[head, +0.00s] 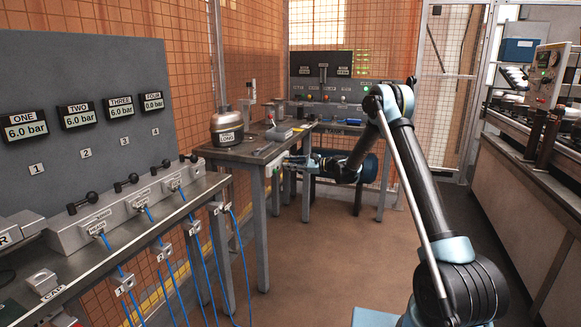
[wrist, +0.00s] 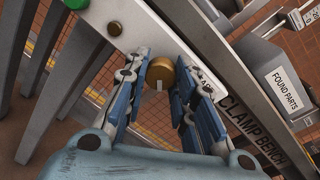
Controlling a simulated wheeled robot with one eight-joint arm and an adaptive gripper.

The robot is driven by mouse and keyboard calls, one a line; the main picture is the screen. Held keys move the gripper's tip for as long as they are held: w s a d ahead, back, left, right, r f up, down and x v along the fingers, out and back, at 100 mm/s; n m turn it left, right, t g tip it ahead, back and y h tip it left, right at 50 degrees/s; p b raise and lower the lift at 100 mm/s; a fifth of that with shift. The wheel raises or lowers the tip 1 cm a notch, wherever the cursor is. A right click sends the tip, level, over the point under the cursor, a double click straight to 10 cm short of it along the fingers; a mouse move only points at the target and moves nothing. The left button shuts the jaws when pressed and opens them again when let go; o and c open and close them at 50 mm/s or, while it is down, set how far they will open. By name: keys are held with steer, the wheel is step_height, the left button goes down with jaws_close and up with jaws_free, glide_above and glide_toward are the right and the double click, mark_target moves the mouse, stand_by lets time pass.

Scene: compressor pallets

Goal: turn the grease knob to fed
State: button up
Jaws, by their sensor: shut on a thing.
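In the wrist view a brass knob (wrist: 161,70) with a pale mark sits on a white panel (wrist: 196,75) along the bench's edge. I take it for the grease knob; no label for it is readable. My gripper (wrist: 166,82) has its blue and grey fingers on both sides of the knob, shut on it. In the head view my gripper (head: 287,163) reaches to the front of the grey bench, at the white panel (head: 273,166). The knob itself is too small to make out there. Its setting cannot be read.
A green button (wrist: 66,14) and a small brass piece (wrist: 114,28) are on the same panel. A grey bin marked FOUND PARTS (wrist: 285,85) stands on the bench. A labelled flask-like vessel (head: 227,125) stands on the bench. Gauge panel (head: 85,100) at left; open floor (head: 290,270).

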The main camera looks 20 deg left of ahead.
steer(key=shift+d+f+m+y, duration=0.1)
steer(key=shift+m+y, duration=0.3)
steer(key=shift+m, duration=3.7)
steer(key=o, duration=1.1)
steer(key=shift+c, duration=0.2)
steer(key=d, duration=1.2)
steer(key=shift+w, duration=0.2)
